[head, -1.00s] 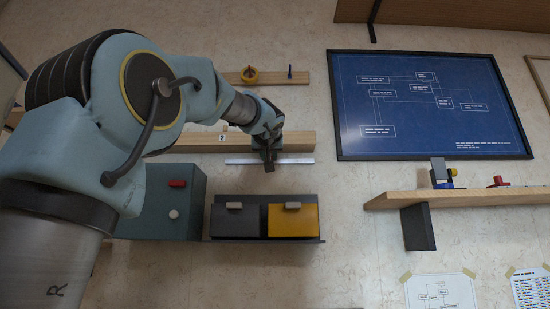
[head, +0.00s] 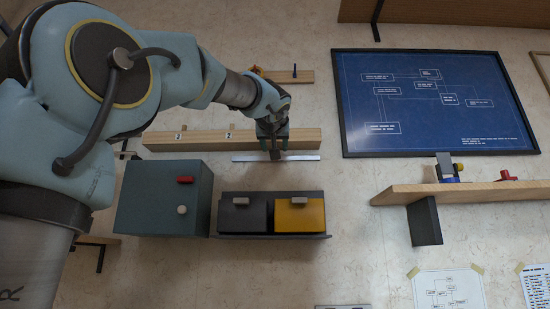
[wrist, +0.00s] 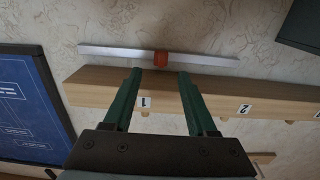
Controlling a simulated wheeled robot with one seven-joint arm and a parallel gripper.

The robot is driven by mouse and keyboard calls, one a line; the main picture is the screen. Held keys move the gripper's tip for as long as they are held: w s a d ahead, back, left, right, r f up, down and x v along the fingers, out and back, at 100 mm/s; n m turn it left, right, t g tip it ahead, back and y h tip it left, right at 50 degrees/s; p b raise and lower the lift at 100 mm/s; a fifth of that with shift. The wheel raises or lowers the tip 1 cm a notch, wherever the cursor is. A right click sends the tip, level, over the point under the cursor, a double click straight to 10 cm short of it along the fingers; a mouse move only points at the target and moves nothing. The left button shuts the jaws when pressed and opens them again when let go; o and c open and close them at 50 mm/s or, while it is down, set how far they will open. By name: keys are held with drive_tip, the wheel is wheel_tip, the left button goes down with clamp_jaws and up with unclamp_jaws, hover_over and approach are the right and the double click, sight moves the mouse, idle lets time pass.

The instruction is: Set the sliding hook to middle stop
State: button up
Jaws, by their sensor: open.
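The sliding hook is a small orange-red block (wrist: 161,58) on a thin pale metal rail (wrist: 105,49) in the wrist view, near the middle of the rail's visible length. My gripper (wrist: 160,74) is open, its two green fingers spread with their tips just short of the hook, one to each side of its line. I see no grip on it. In the head view my gripper (head: 274,146) is at the rail (head: 304,157), and the hook cannot be made out clearly. No stop marks on the rail can be made out.
A wooden beam (head: 304,138) with number labels and pegs runs along the rail; the wrist view shows labels 1 (wrist: 144,102) and 2 (wrist: 245,109). A blue-grey cabinet (head: 150,195) and black and yellow drawers (head: 300,217) are below. A blueprint (head: 430,110) hangs at right.

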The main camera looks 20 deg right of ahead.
drive_tip(key=b+v, duration=0.1)
drive_tip(key=v, duration=0.4)
drive_tip(key=shift+s+a, duration=0.15)
drive_tip(key=shift+s, duration=0.2)
